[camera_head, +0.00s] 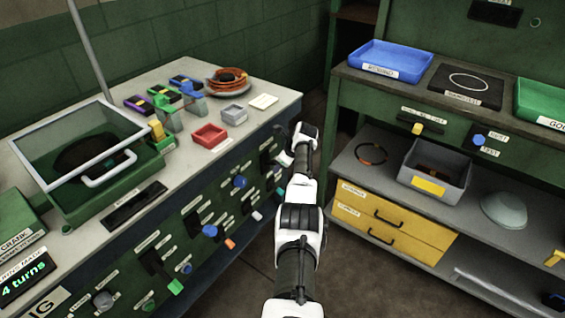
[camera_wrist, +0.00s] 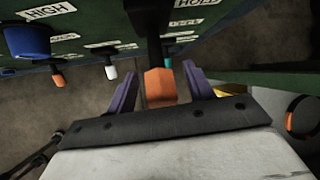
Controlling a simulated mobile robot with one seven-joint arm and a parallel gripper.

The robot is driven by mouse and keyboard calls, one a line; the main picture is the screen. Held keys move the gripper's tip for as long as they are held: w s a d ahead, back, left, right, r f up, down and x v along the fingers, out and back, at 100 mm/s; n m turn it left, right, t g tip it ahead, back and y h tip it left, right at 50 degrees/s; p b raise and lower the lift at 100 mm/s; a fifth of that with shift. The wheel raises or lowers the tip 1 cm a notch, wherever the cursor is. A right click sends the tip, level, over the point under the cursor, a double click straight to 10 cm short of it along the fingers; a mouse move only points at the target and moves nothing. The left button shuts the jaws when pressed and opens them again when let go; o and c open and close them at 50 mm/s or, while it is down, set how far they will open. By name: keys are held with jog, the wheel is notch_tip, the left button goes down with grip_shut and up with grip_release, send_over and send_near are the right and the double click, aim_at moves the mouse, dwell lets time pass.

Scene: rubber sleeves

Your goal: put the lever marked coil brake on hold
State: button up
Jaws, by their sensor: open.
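An orange-tipped lever (camera_wrist: 160,86) hangs from a dark slot in the green panel in the wrist view. A label reading HOLD (camera_wrist: 195,3) is just right of the slot's upper part. My gripper (camera_wrist: 160,92) is open, with one purple finger on each side of the orange tip and a gap on both sides. In the head view my gripper (camera_head: 284,158) is at the front panel of the left bench, near its far end. The arm and gripper hide the lever there. I cannot read the words coil brake in either view.
The panel carries other controls: a blue knob (camera_head: 238,182), another orange handle (camera_head: 230,244) and a green handle (camera_head: 175,287). The left benchtop (camera_head: 260,125) holds trays and parts. A right bench (camera_head: 470,110) holds a blue tray (camera_head: 390,60). Floor separates the benches.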

jog(key=shift+s+d+r+p, duration=0.2)
jog(key=shift+r+p, duration=0.2)
jog(key=shift+r, duration=0.2)
jog(key=v, duration=1.2)
jog(key=shift+r, duration=0.2)
jog(key=shift+s+d, duration=0.1)
